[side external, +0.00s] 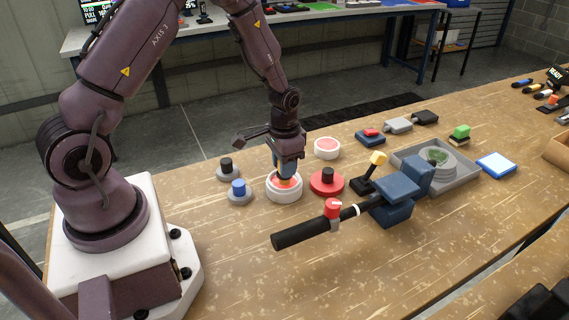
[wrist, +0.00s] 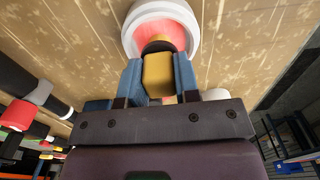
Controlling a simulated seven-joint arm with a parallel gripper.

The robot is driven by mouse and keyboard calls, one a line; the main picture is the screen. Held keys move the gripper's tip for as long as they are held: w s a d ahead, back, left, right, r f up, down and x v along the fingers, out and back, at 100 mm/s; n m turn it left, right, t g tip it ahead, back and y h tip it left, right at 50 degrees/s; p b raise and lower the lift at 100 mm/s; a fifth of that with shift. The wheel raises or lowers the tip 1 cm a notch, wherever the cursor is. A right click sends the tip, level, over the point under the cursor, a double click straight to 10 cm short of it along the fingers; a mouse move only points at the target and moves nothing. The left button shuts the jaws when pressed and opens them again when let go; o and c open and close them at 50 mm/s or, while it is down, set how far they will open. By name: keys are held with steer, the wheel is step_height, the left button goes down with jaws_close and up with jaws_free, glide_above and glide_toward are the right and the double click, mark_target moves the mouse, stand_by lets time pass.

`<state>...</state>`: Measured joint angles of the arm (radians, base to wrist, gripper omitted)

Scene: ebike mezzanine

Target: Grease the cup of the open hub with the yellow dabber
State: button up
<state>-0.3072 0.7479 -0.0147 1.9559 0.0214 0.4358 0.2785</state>
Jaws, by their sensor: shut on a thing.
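My gripper (side external: 286,172) is shut on the yellow dabber, pointing down; in the wrist view its yellow body (wrist: 158,75) sits between blue fingers, with a dark band beyond. The dabber's lower end is at the opening of a round white pot (side external: 271,193) with a pinkish-red inside, also in the wrist view (wrist: 187,15). I cannot tell whether the tip touches the red inside. A grey stepped round part with a green centre (side external: 437,157), possibly the open hub, sits in a grey tray (side external: 464,180) to the right.
A second white pot (side external: 327,147) stands behind. A red disc with a black knob (side external: 327,183) is close right of the first pot. A blue vise (side external: 396,190) with a black bar (side external: 305,233) stands between pot and tray.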

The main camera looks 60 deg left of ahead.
steer(key=shift+r, duration=3.55)
steer(key=shift+s+n, duration=0.3)
steer(key=shift+n, duration=0.1)
steer(key=d+r, duration=0.6)
steer(key=d, duration=0.5)
steer(key=shift+m, duration=0.4)
steer(key=shift+w+a, duration=0.1)
